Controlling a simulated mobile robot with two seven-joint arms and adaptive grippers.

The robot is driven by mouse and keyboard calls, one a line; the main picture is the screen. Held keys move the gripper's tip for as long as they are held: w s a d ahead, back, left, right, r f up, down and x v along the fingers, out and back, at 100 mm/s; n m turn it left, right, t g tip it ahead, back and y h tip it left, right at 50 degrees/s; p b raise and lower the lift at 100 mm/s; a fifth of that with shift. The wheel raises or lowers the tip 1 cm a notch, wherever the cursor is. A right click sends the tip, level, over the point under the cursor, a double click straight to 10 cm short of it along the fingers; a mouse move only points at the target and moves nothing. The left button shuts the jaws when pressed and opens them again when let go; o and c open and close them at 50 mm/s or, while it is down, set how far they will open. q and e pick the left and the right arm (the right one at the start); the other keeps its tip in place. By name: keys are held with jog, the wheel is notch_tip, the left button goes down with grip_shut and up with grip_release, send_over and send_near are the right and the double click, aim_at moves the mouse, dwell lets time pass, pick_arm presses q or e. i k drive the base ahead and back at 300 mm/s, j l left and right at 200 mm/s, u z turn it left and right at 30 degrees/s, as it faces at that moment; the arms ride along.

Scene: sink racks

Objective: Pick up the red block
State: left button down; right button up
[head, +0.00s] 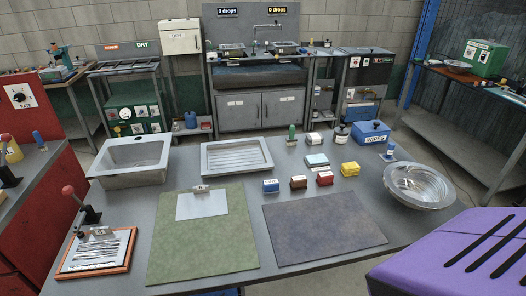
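The red block (325,178) is a small block with a pale top. It sits on the grey table (262,214), just behind the dark mat. A brown block (299,182) stands to its left and a yellow block (350,169) to its right, with small gaps between them. A blue block (271,186) is farther left in the same row. Neither of my grippers shows in the head view.
The dark mat (323,228) and green mat (203,245) lie in front, the dark one bare. A metal bowl (418,184) and blue wipes box (370,132) stand right. A sink basin (132,160) and ribbed tray (237,157) stand left. A slotted purple shape fills the lower right corner.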

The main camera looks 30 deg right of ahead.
aim_at(325, 179)
jog(key=z, duration=1.6)
